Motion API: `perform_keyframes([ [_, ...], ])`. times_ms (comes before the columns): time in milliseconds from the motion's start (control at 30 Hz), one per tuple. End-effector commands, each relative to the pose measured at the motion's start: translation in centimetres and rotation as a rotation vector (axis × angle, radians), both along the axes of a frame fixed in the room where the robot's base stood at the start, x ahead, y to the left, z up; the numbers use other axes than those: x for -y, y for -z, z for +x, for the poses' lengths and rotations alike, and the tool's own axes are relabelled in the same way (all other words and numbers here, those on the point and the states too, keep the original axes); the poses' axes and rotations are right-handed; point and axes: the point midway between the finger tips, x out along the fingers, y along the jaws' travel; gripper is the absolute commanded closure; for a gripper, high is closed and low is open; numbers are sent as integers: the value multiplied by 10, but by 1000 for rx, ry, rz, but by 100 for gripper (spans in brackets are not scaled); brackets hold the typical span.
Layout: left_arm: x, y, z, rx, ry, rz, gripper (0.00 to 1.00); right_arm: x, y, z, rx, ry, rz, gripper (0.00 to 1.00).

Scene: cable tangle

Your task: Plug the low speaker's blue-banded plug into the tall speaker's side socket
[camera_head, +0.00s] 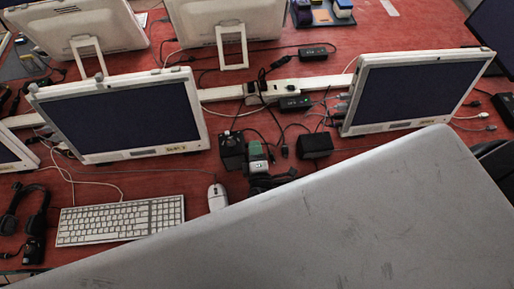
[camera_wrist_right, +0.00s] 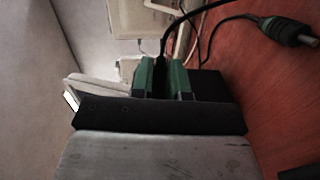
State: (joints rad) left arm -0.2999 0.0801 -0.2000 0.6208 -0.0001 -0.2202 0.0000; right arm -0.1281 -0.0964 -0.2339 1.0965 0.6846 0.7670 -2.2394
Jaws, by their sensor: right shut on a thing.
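A taller black box, seemingly the tall speaker (camera_head: 232,147), stands on the red desk left of my right gripper. A lower black box, seemingly the low speaker (camera_head: 315,145), stands to its right. My right gripper (camera_head: 257,153) has green finger pads and is close beside the taller box; I cannot tell whether they touch. In the right wrist view, the pads (camera_wrist_right: 162,78) are shut on a dark plug (camera_wrist_right: 160,68) with a black cable running up from it. Its blue band and tip are hidden. The side socket cannot be made out. My left gripper is not in view.
A loose black plug with a green band (camera_wrist_right: 300,38) lies on the desk. A white mouse (camera_head: 217,197) and keyboard (camera_head: 120,221) are in front. Monitors (camera_head: 124,115) (camera_head: 415,92) stand either side. Cables and black adapters (camera_head: 295,103) clutter the desk behind.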

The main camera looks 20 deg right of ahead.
Motion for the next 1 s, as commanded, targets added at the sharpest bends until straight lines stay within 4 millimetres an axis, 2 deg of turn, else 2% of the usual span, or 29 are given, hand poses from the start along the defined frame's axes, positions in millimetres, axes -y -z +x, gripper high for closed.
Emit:
perform_keyframes([
  [333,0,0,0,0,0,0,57,-4,3,-1,-10,-7,2,100],
  [367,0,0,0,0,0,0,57,-4,3,-1,-10,-8,2,82],
  [533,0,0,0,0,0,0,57,-3,2,-1,-8,-6,2,56],
  [833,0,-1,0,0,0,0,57,-3,2,-4,-8,-5,3,55],
  [1000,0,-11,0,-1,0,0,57,-8,0,-25,-10,-4,4,55],
])
